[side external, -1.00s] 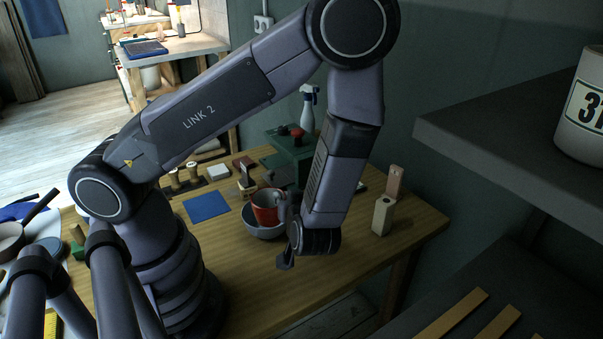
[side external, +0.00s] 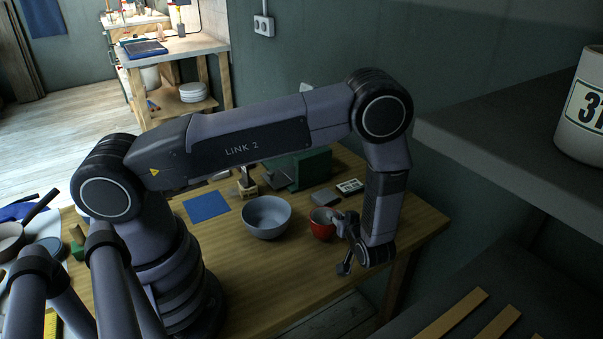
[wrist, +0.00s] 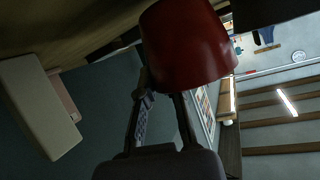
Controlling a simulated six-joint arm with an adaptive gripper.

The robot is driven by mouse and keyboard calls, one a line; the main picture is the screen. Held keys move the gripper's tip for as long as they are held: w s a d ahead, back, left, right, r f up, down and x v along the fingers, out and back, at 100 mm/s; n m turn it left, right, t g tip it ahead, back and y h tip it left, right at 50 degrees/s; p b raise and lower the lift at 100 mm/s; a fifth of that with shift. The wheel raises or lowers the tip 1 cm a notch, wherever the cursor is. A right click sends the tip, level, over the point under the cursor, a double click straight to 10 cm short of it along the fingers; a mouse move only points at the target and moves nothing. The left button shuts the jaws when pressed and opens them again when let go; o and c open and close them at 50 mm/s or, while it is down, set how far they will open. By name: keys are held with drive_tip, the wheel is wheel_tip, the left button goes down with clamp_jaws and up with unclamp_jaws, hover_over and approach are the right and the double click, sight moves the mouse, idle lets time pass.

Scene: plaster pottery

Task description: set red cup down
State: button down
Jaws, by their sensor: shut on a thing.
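The red cup (side external: 321,226) is upright, right of the grey-blue bowl (side external: 267,216) and apart from it. My gripper (side external: 340,224) is shut on the cup from its right side. In the wrist view the cup (wrist: 188,48) fills the top middle, with my gripper's fingers (wrist: 160,88) reaching up to its wall. The cup is at or just above the wooden table (side external: 290,275); I cannot tell whether its base touches. My wrist hides part of the table to the right.
A blue mat (side external: 206,206) lies left of the bowl. A green machine (side external: 305,169), a grey block (side external: 324,197) and a white card (side external: 350,186) are behind the cup. A dark shelf (side external: 510,130) stands to the right. The table in front of the cup is clear.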

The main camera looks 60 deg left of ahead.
drive_tip(key=shift+f, duration=0.75)
drive_tip(key=shift+f, duration=0.15)
drive_tip(key=c, duration=1.2)
unclamp_jaws()
